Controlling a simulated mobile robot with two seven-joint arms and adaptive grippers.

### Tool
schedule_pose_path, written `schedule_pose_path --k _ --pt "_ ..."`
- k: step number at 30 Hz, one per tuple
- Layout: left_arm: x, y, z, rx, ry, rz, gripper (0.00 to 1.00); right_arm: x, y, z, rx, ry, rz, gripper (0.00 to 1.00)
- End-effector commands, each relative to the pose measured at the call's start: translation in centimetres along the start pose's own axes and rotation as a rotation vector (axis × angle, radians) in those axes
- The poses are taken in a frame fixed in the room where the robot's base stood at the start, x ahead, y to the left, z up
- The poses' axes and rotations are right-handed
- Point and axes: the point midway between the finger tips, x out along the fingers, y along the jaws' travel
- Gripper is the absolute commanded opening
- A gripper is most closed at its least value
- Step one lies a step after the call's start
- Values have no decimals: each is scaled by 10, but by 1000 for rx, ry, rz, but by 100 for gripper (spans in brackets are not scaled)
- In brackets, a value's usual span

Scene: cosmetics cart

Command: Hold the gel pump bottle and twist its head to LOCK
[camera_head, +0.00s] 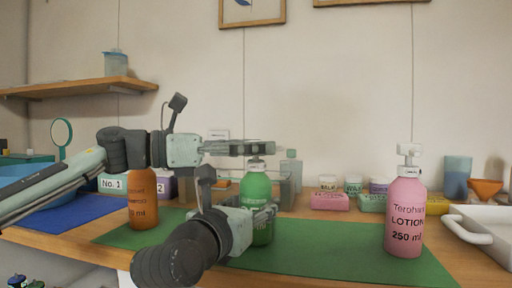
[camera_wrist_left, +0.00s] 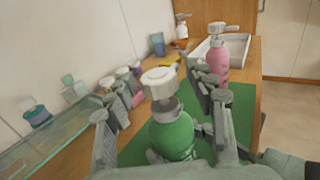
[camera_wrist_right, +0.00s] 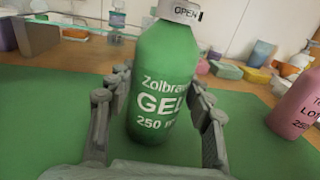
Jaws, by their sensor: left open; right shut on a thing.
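The green gel pump bottle (camera_head: 256,190) stands upright on the green mat (camera_head: 330,262). In the right wrist view its body (camera_wrist_right: 163,85) reads GEL 250, and its white collar (camera_wrist_right: 182,12) shows OPEN. My right gripper (camera_head: 262,215) is shut around the bottle's body; its fingers flank it in the right wrist view (camera_wrist_right: 160,110). My left gripper (camera_head: 268,148) is open at the height of the pump head. In the left wrist view the white pump head (camera_wrist_left: 159,82) is between the left fingers (camera_wrist_left: 158,100), with gaps on both sides.
A pink lotion bottle (camera_head: 405,215) stands on the mat to the right, and an orange bottle (camera_head: 142,205) to the left, behind my left arm. A white tray (camera_head: 484,232) is at the right edge.

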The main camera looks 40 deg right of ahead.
Motion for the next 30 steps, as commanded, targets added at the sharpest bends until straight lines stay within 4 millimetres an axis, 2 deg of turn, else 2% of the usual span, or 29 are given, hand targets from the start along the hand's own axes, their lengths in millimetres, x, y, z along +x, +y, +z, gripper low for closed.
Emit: schedule_pose_path --k 9,15,21,30 --pt "-64 2 -1 -1 -1 5 55 0 0 1 1 -2 0 12" --pt "-99 1 0 -1 -2 4 55 0 0 1 1 -2 0 12" --pt "-113 0 0 0 -1 2 55 0 0 1 1 -2 0 12" --pt "-114 0 0 0 0 2 55 0 0 1 1 -2 0 12"
